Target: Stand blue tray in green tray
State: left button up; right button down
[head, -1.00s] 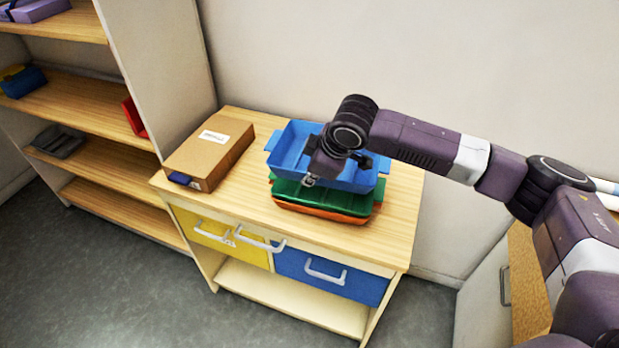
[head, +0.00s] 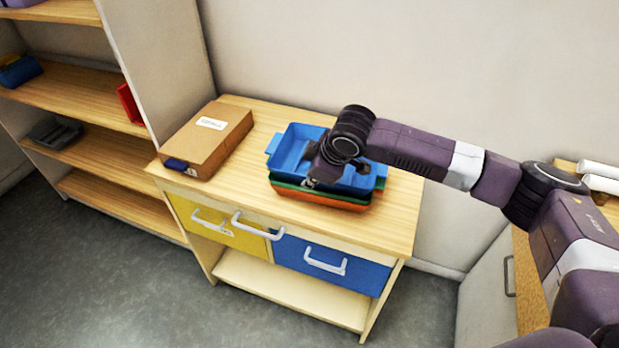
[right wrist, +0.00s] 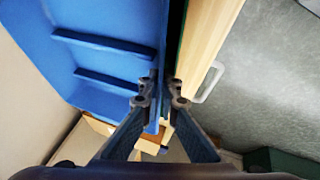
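The blue tray (head: 293,147) sits upright on the table, down inside the green tray (head: 284,186), of which only a thin rim band shows beneath it. An orange tray (head: 318,198) is under the green one. My right gripper (head: 312,180) is at the near side of the blue tray, pointing down. In the right wrist view its fingers (right wrist: 161,90) are closed on the near wall of the blue tray (right wrist: 105,58). My left gripper is not in view.
A brown cardboard box (head: 205,143) with a white label stands left of the trays. The table (head: 395,222) has yellow and blue drawers with white handles. A shelf unit (head: 105,200) is at the left. The table's front strip is bare.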

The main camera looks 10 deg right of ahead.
jog(key=c, duration=2.1)
grip_release()
jog(key=shift+s+f, duration=0.3)
jog(key=shift+f, duration=0.1)
